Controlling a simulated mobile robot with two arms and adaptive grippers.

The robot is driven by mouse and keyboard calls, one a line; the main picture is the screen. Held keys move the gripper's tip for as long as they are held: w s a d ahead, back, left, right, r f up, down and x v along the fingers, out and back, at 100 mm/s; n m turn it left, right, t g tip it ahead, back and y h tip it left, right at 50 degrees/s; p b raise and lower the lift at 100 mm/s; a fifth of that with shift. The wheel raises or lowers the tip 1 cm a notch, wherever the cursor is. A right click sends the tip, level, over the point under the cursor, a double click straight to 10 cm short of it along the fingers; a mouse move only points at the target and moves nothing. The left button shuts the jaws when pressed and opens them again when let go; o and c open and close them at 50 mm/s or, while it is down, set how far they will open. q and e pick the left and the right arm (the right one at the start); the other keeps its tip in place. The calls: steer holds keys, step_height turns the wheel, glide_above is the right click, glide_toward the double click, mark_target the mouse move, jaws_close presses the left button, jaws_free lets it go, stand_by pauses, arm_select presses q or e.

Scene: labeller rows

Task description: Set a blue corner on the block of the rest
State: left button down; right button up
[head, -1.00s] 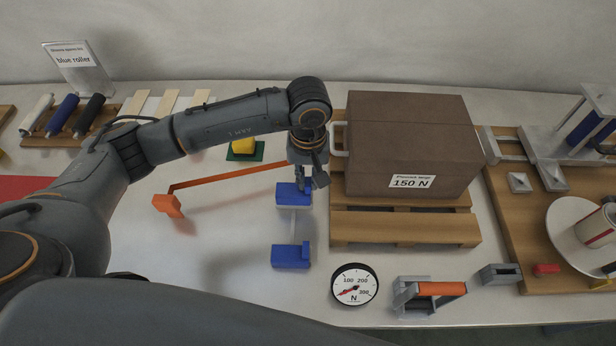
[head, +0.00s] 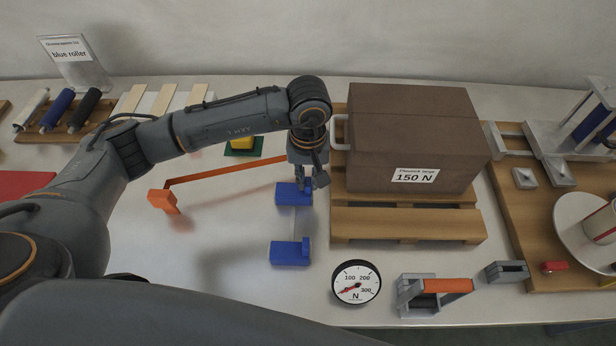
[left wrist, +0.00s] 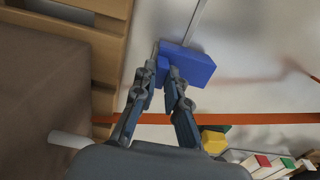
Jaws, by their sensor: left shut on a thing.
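A blue corner (head: 285,195) sits at the far end of a thin pale bar (head: 294,222) on the table, left of the brown box. Another blue corner (head: 288,254), with a raised part at its right, sits at the bar's near end. My left gripper (head: 305,187) points down at the far corner and is shut on its raised part. In the left wrist view the fingertips (left wrist: 162,78) close around that part, beside the wider blue body (left wrist: 192,65). The fingers partly hide the corner. Whether it touches the surface below, I cannot tell. My right gripper is out of view.
A brown box (head: 415,130) marked 150 N stands on a wooden pallet (head: 405,224) close right of my left gripper. An orange bar (head: 225,173) runs behind the far corner. A round gauge (head: 356,283) lies near the front edge.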

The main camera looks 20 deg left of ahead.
arm_select(q)
steer(key=shift+f+b, duration=0.4)
steer(key=shift+f, duration=0.05)
steer(key=c, duration=1.3)
jaws_free()
step_height(320, 180, up, 12)
steer(key=shift+s, duration=0.1)
